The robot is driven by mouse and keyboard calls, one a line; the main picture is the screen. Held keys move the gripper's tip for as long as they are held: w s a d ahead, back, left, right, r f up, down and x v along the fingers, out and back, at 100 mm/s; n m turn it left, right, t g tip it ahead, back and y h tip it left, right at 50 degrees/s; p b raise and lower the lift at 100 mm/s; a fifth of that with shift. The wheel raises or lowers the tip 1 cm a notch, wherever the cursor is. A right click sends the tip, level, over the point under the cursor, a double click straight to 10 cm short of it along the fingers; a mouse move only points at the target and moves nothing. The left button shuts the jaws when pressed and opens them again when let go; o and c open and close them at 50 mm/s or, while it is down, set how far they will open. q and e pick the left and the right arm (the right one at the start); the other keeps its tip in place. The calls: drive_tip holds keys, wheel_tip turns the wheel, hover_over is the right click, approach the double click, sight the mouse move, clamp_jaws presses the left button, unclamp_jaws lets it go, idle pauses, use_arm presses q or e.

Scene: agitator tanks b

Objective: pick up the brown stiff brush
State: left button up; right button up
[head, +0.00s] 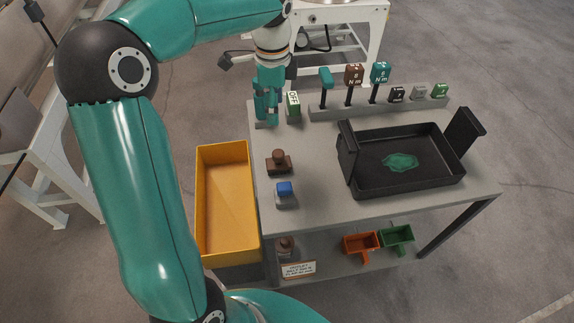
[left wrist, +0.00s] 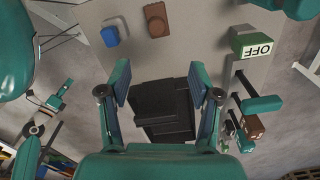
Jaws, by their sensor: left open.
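A brown block with a round knob on top, which looks like the brown stiff brush (head: 279,162), sits upright on the grey table near its left edge. It also shows at the top of the left wrist view (left wrist: 156,19). My left gripper (head: 267,108) points down over the table's back left corner, behind the brown block and apart from it. In the left wrist view its fingers (left wrist: 160,78) are spread wide. My right gripper is not in view.
A blue-topped block (head: 284,190) stands in front of the brown one. A green OFF block (head: 293,105) stands close right of my left gripper. A row of levers (head: 350,108) lines the back. A black tray (head: 405,188) stands right, a yellow bin (head: 202,205) left.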

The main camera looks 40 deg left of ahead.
use_arm(q)
drive_tip(key=f, duration=0.1)
hover_over(278, 152)
drive_tip(key=f, duration=1)
drive_tip(key=shift+w+a+f, duration=0.1)
drive_tip(key=shift+w, duration=0.1)
drive_tip(key=f, duration=0.3)
drive_tip(key=f+p, duration=0.1)
drive_tip(key=f, duration=0.1)
drive_tip(key=shift+s, duration=0.3)
drive_tip(key=shift+f, duration=0.45)
drive_tip(key=shift+w, duration=0.1)
clamp_jaws()
